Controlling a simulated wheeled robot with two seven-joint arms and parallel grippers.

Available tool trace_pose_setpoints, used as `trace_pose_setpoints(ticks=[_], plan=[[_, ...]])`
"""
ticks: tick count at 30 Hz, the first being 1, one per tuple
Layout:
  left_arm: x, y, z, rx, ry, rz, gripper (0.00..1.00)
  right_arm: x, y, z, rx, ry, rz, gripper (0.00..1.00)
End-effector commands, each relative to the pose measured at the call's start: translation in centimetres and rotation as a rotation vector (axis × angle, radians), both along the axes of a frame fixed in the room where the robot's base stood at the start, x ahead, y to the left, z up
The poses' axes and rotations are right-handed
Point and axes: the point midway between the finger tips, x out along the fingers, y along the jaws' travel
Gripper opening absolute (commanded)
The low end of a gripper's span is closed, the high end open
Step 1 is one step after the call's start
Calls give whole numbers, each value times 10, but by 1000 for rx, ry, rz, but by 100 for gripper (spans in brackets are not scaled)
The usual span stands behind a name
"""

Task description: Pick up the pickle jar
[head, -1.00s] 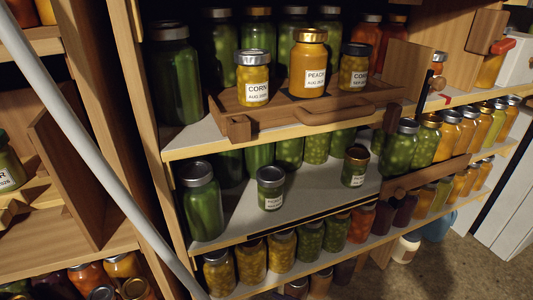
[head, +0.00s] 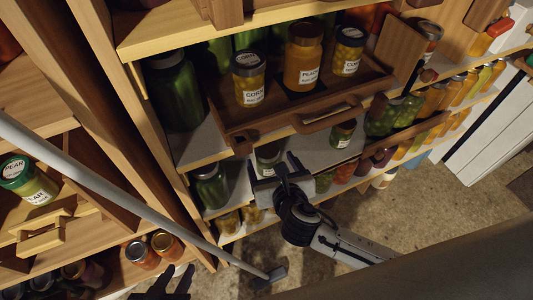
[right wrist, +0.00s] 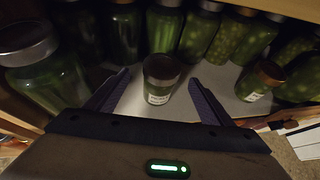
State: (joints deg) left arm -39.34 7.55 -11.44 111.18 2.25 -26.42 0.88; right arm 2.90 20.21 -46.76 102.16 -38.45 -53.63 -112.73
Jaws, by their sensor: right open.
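The small green jar with a white label (head: 267,154), which I take for the pickle jar, stands upright on the lower grey shelf. In the right wrist view the jar (right wrist: 161,72) stands between the tips of my right gripper (right wrist: 159,80), with a gap on each side. In the head view the right gripper (head: 274,165) is open and covers the jar's lower part. My left gripper (head: 176,271) shows dark, spread fingers at the bottom left, away from the jar and empty.
A large green jar (head: 210,185) stands left of the small jar, and a gold-lidded jar (head: 342,133) to its right. More green jars (right wrist: 165,25) stand behind. A wooden tray (head: 280,121) with corn and peach jars overhangs from above. A grey pole (head: 130,198) crosses the left side.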

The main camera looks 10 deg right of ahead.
Motion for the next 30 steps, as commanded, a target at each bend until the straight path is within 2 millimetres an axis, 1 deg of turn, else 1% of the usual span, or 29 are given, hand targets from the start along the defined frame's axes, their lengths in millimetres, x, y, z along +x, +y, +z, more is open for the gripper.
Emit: trace_pose_setpoints(ticks=[1,3,8,12,17,20,26,30], plan=[[0,-1,-3,-1,-1,-1,31,7,0,-5,0,-1,0,75],[1,-1,-3,-1,-1,-2,31,13,0,-8,1,-1,0,75],[1,-2,-5,-1,-1,-3,31,22,-1,-15,4,1,-2,75],[2,-3,-10,-2,-2,-5,31,38,-3,-31,4,2,-3,75],[2,-5,-12,-2,-4,-9,31,56,-3,-39,4,0,-2,75],[3,-5,-11,-2,-5,-10,31,59,-3,-40,5,0,-2,75],[3,-5,-10,-2,-6,-10,31,59,-3,-40,5,1,-2,75],[4,-5,-9,-3,-7,-11,31,59,-3,-40,5,1,-2,52]])
